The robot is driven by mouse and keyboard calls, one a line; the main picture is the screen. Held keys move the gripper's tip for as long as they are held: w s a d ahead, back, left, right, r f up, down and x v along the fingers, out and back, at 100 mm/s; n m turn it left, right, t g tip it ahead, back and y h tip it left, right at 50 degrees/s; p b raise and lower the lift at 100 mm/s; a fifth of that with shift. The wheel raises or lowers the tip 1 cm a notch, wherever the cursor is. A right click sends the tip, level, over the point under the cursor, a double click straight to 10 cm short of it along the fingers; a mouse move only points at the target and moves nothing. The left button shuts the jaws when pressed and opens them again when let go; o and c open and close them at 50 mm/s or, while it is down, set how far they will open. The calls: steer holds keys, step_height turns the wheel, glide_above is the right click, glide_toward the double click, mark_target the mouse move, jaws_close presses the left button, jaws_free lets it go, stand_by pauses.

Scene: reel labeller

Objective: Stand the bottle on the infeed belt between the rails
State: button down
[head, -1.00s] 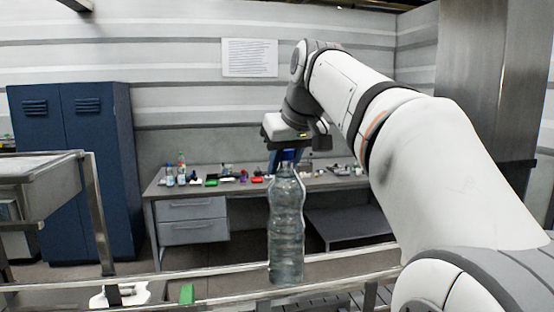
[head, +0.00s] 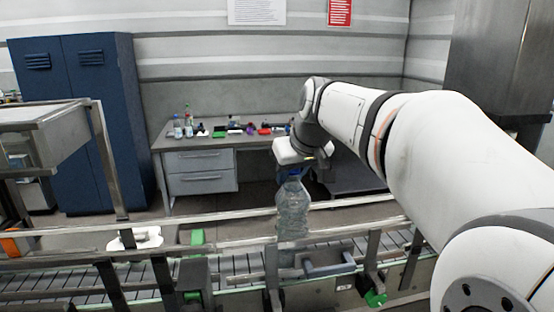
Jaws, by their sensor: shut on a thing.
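The clear plastic bottle (head: 293,212) hangs upright under my gripper (head: 296,172). My gripper is shut on the bottle at its blue-capped top; the fingers are small and partly hidden. The infeed belt (head: 85,286) is a dark slatted conveyor running left to right across the lower part of the head view. Its far rail (head: 170,217) and near rail (head: 135,252) run along it. The bottle's lower part shows near the rails, with its base partly hidden behind the near rail and a bracket. I cannot tell whether the base touches the belt.
Metal posts (head: 271,275) with green knobs (head: 375,299) hold the near rail. A metal machine frame (head: 108,160) stands at the left. Behind the belt are a workbench (head: 200,143) with small items and a blue cabinet (head: 78,125).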

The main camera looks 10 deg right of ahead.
stand_by(0.3)
steer(key=c, duration=1.1)
jaws_free()
steer(key=shift+f, duration=0.15)
steer(key=b+v, duration=0.1)
steer(key=v, duration=1.1)
steer(key=s+f+g, duration=0.1)
steer(key=s+f, duration=0.4)
steer(key=f, duration=0.4)
steer(key=s+a+f+m+g+h, duration=0.1)
steer(key=s+f, duration=0.5)
steer(key=f, duration=0.4)
steer(key=s+f+m+g, duration=0.1)
steer(key=s+f, duration=0.4)
steer(key=f, duration=0.4)
steer(key=shift+s+a+f, duration=0.2)
steer(key=shift+s+f, duration=0.1)
